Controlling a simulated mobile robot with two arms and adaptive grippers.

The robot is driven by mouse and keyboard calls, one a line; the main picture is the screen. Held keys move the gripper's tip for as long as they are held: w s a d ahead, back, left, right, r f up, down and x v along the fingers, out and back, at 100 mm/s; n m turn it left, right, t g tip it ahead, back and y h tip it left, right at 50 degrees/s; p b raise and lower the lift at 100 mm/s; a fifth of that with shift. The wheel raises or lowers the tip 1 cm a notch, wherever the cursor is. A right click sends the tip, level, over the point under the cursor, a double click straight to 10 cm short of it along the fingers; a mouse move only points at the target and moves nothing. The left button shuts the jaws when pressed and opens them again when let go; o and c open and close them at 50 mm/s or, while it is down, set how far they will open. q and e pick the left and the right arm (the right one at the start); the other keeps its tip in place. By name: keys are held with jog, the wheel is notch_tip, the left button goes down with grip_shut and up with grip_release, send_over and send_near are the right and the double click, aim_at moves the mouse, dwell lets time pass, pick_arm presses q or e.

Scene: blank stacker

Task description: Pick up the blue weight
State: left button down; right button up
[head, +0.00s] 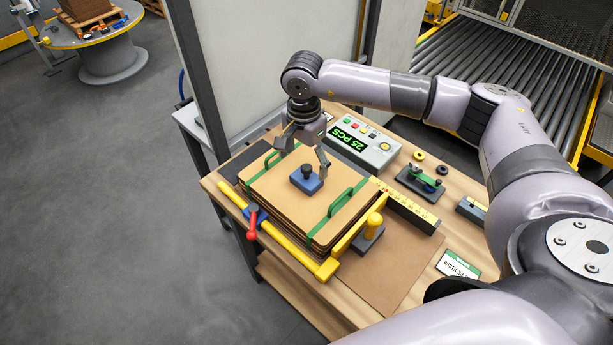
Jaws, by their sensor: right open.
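The blue weight (307,181) is a small blue block with a dark round knob on top. It sits on the top sheet of a stack of brown blanks (290,216) on the wooden workbench. My right gripper (303,162) is open just above and behind the weight, with its fingers apart. One finger hangs to the left of the knob and the other comes down to the right, near the weight. Whether a finger touches the weight cannot be told. My left gripper is not in view.
Green straps with handles (340,202) lie across the stack. A yellow frame (285,245) with a red-handled clamp (252,222) borders it. A counter box (362,144) reading 25 PCS stands behind.

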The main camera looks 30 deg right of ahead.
aim_at(306, 166)
jog(key=f, duration=0.1)
jog(key=f+p, duration=0.1)
jog(key=f, duration=0.1)
jog(key=f+p, duration=0.1)
jog(key=shift+s+d+f, duration=0.15)
jog(key=shift+d+f, duration=0.05)
jog(key=shift+d, duration=0.05)
jog(key=shift+f, duration=0.3)
jog(key=shift+c, duration=0.3)
jog(key=c, duration=1.9)
jog(key=shift+r, duration=0.1)
grip_shut()
